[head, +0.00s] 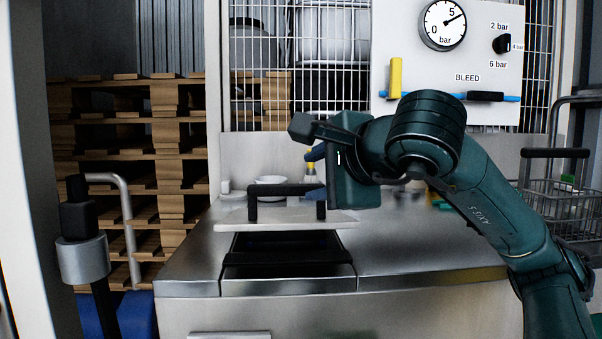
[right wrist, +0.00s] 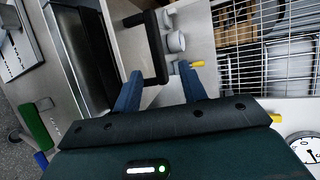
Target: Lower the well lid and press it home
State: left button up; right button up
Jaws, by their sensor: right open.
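The well lid (head: 285,226) is a pale flat panel with a black bar handle (head: 283,189), at the back edge of the well. The well (head: 290,248) is a dark rectangular opening in the steel counter; it shows uncovered in front of the lid. The lid's exact tilt is hard to tell. My right gripper (head: 313,173) is open beside the right end of the handle. In the right wrist view its blue fingers (right wrist: 160,90) are apart and the handle (right wrist: 156,48) shows between and beyond them; contact cannot be told. My left gripper is not in view.
White dishes (head: 270,180) stand behind the lid. A panel with a pressure gauge (head: 443,24) and a yellow lever (head: 395,78) is at the back right. The steel counter (head: 430,250) has free room right of the well. A post (head: 82,258) stands at the left.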

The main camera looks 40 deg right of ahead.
jog(key=v, duration=0.3)
jog(key=shift+s+p, duration=0.25)
jog(key=shift+p, duration=0.05)
jog(key=shift+a, duration=0.1)
